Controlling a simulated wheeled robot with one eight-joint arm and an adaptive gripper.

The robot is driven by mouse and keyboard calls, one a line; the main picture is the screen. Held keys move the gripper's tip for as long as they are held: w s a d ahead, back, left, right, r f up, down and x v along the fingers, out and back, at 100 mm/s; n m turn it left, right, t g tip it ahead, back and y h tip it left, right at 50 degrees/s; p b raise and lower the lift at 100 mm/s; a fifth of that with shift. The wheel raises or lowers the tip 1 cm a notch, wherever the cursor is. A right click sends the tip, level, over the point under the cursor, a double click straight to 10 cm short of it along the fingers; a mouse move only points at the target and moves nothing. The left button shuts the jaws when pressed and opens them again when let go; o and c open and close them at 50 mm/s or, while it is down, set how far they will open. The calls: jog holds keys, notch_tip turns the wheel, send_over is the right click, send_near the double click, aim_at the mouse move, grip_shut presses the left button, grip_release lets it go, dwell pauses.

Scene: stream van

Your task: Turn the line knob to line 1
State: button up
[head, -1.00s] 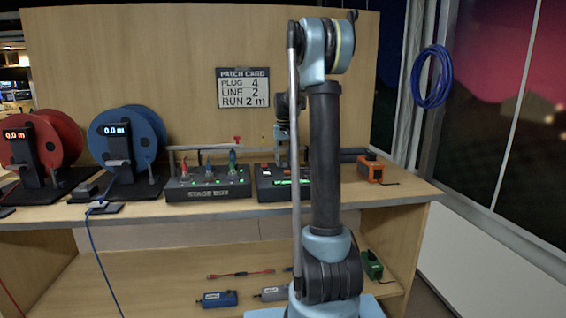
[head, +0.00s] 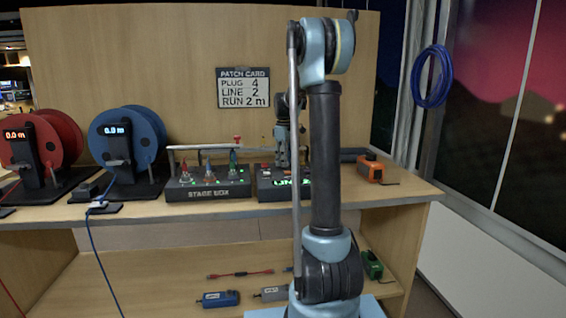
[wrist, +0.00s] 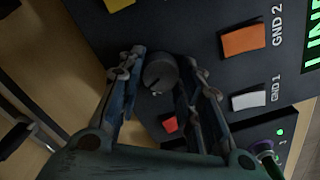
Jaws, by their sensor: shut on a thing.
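The line knob (wrist: 160,78) is a round dark knob with a pale mark, on a dark panel (wrist: 200,25) in the wrist view. My gripper (wrist: 161,55) is shut on it, with a finger at each side. In the head view my gripper (head: 283,158) reaches down onto the dark box (head: 264,191) right of the stage box; the knob is hidden there. Green letters beginning "LIN" show on the box's display (head: 286,183); my arm hides the line number. In the wrist view the display (wrist: 314,45) is cut off at the edge.
Orange GND 2 (wrist: 243,40) and white GND 1 (wrist: 249,101) buttons are beside the knob. The stage box (head: 208,193) stands left, an orange device (head: 369,172) right. The patch card (head: 243,88) reads plug 4, line 2, run 2 m.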

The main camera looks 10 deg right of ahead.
jog(key=n, duration=0.7)
jog(key=shift+w, duration=0.1)
dwell(0.5)
jog(key=o, duration=1.1)
notch_tip(320, 180, up, 12)
jog(key=shift+f, duration=0.1)
